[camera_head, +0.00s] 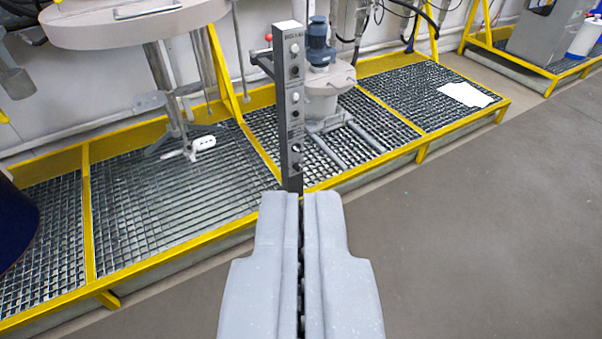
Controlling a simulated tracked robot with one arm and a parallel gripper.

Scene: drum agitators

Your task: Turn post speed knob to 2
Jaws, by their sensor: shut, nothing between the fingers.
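A narrow grey control post (289,130) stands upright ahead, near the middle of the view. Several small knobs or buttons run down its face, some black and some white; one black knob (295,71) sits in the upper half. The labels are too small to read, so I cannot tell which is the speed knob or where it points. My gripper (300,195) is shut and empty in the lower middle. Its tips overlap the foot of the post in the picture, hiding the post's lower end. I see no contact with any knob.
A yellow-framed grating platform (170,210) runs along the wall behind the post. On it stand a blue-motored drum agitator (322,95) and, at left, a stand under a large round beige lid (120,28). A white sheet (466,95) lies right. Grey floor (480,220) is clear at right.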

